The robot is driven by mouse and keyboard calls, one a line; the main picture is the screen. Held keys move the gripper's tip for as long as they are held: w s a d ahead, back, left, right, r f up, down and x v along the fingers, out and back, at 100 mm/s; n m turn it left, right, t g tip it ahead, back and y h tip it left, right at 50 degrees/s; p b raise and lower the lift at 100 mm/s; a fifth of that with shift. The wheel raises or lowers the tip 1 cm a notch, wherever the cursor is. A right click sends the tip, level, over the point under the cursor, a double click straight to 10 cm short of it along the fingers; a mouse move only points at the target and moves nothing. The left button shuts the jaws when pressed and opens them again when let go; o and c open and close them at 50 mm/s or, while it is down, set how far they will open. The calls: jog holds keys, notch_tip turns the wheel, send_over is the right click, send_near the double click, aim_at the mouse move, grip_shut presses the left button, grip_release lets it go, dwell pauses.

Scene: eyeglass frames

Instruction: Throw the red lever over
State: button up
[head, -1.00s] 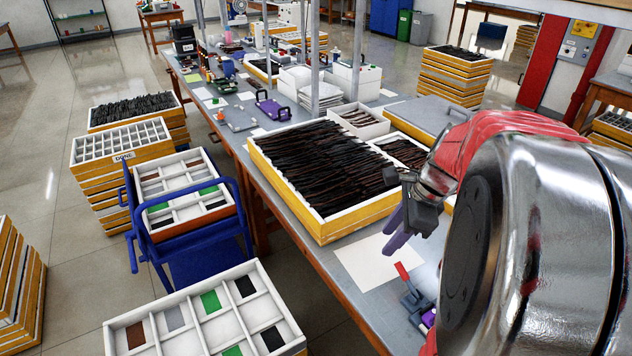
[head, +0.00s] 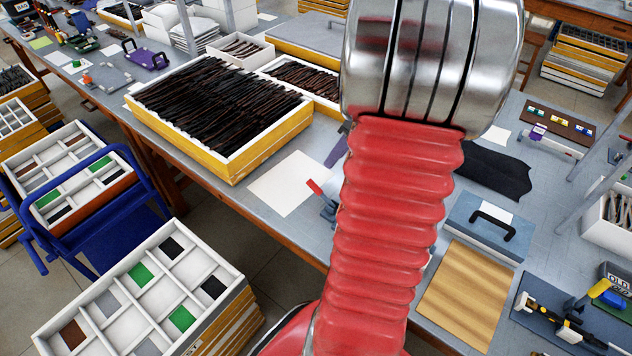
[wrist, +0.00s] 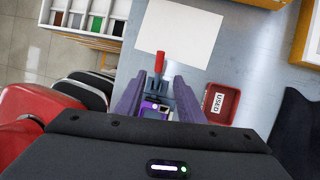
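The red lever (head: 314,187) stands up from a small blue-grey fixture (head: 328,208) on the bench, partly hidden behind my arm in the head view. In the wrist view the red lever (wrist: 159,64) lies ahead of my gripper (wrist: 159,77), between the lines of its two purple fingers. The fingers are spread apart with nothing held between them. The fixture (wrist: 156,88) with a purple part shows between the fingers. I cannot tell how far above the lever the fingertips are. In the head view only a bit of a purple finger shows beside my arm.
A white sheet (head: 287,183) lies beside the lever. A red tray marked USED (wrist: 234,98) stands to the right of the fingers. A yellow-sided crate of dark frames (head: 240,158) is behind. A blue case (head: 490,222) lies right of my arm. A blue trolley (head: 105,225) stands left.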

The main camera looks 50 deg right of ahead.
aim_at(315, 184)
jog(key=x, duration=1.3)
jog(key=shift+w+a+f, duration=0.1)
jog(key=shift+f, duration=0.05)
grip_shut()
dwell(0.4)
